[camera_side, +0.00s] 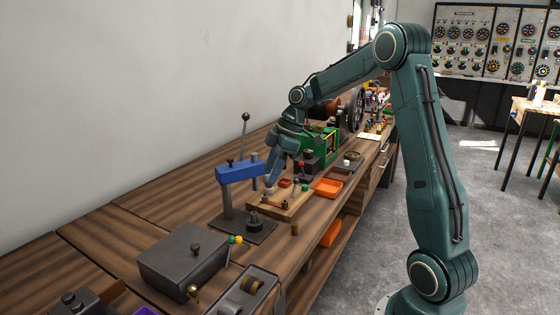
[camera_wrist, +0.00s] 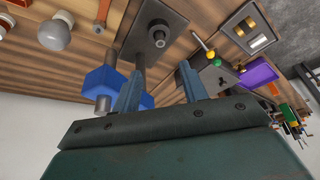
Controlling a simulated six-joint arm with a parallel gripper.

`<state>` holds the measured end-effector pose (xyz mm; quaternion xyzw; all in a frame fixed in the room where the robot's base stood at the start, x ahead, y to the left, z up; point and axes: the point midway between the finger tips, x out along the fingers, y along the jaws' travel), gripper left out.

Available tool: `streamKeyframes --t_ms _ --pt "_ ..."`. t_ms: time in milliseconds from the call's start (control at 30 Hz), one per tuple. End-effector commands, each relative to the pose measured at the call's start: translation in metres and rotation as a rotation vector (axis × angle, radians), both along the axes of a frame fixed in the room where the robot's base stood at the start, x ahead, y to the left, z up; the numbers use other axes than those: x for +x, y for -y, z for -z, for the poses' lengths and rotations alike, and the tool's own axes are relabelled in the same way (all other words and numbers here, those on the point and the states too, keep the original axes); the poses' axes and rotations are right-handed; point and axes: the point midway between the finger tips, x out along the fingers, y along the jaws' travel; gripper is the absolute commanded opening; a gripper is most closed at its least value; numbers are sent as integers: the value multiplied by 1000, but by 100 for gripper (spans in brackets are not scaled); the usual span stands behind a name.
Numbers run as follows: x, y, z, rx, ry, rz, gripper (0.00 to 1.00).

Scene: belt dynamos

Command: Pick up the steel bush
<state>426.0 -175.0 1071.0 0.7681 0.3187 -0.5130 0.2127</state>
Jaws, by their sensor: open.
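I cannot tell for certain which part is the steel bush. In the wrist view a small pale metal cylinder (camera_wrist: 249,22) lies in a grey tray (camera_wrist: 232,22) beside a brass ring (camera_wrist: 258,41). A dark round piece with a bore (camera_wrist: 158,39) stands on the press's base plate; it also shows in the side view (camera_side: 254,219). My gripper (camera_wrist: 160,70) is open with nothing between its fingers. In the side view my gripper (camera_side: 272,182) points down over the wooden board, beside the blue press head, apart from the tray.
The blue-headed press (camera_side: 238,172) with its upright lever stands close to my gripper. The wooden board (camera_side: 290,208) holds small parts, including a silver knob (camera_wrist: 54,34). An orange tray (camera_side: 328,187) lies beyond. A dark lidded box (camera_side: 180,262) stands near the front.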

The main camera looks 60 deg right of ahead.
Motion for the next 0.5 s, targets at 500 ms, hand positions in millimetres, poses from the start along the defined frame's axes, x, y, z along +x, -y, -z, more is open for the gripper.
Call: streamKeyframes --t_ms 500 --pt "18 -19 64 1 -3 -1 43"
